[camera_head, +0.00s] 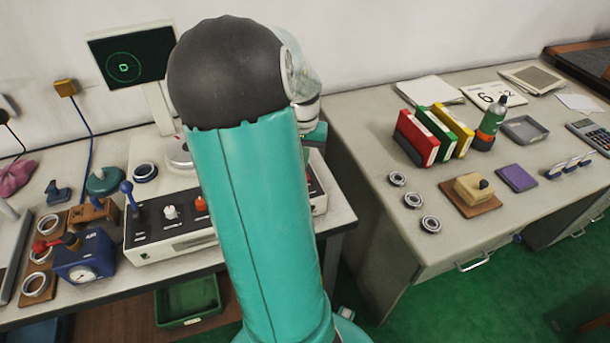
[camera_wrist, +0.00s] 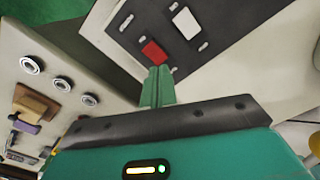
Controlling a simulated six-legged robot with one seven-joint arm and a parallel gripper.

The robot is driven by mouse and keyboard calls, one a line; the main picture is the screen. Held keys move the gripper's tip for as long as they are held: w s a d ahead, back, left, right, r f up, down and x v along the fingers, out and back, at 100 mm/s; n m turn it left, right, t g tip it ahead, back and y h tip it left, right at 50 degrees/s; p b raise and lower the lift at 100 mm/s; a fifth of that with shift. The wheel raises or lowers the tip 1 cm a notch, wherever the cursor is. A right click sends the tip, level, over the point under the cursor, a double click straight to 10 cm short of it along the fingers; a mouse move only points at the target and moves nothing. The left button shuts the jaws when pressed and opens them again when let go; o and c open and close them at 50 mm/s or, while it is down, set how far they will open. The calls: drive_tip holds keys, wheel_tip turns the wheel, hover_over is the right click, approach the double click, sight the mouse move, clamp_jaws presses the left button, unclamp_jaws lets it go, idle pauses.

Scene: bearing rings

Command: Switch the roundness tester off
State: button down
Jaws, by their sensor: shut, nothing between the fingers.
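The roundness tester (camera_head: 170,243) stands on the left bench, with a black control panel on its front. Its monitor (camera_head: 133,57) shows a green circular trace, so the screen is lit. In the wrist view the panel (camera_wrist: 218,42) carries a red rocker switch (camera_wrist: 153,53) and a white rocker switch (camera_wrist: 186,22). My gripper (camera_wrist: 158,72) is shut and empty, its green fingertips just below the red switch in the picture. I cannot tell whether they touch it.
A blue joystick (camera_head: 130,195), a white knob (camera_head: 170,212) and an orange knob (camera_head: 201,203) stand on the panel's left part. A blue gauge box (camera_head: 85,258) sits left of the tester. The right desk (camera_head: 365,165) holds folders, a bottle and several bearing rings.

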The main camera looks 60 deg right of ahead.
wheel_tip(320, 180, up, 4)
drive_tip(key=shift+f, duration=0.25)
idle(0.6)
drive_tip(key=w+a+r+n+t, duration=0.1)
drive_tip(key=w+a+r+n, duration=0.1)
drive_tip(key=w+a, duration=0.35)
drive_tip(key=w+a+r+n+t, duration=0.1)
drive_tip(key=w+a+r+n, duration=0.15)
drive_tip(key=a, duration=0.55)
drive_tip(key=w+a+r+n+t, duration=0.1)
drive_tip(key=w+a+r+n, duration=0.15)
drive_tip(key=a, duration=0.45)
drive_tip(key=s+a+r+n+t, duration=0.1)
drive_tip(key=a+n, duration=0.3)
drive_tip(key=a, duration=0.7)
drive_tip(key=s+a+r+n+t, duration=0.1)
drive_tip(key=s+a+r+n, duration=0.1)
drive_tip(key=a, duration=0.9)
drive_tip(key=shift+s+r+n+t, duration=0.3)
drive_tip(key=shift+r+n, duration=0.4)
drive_tip(key=shift+n, duration=0.3)
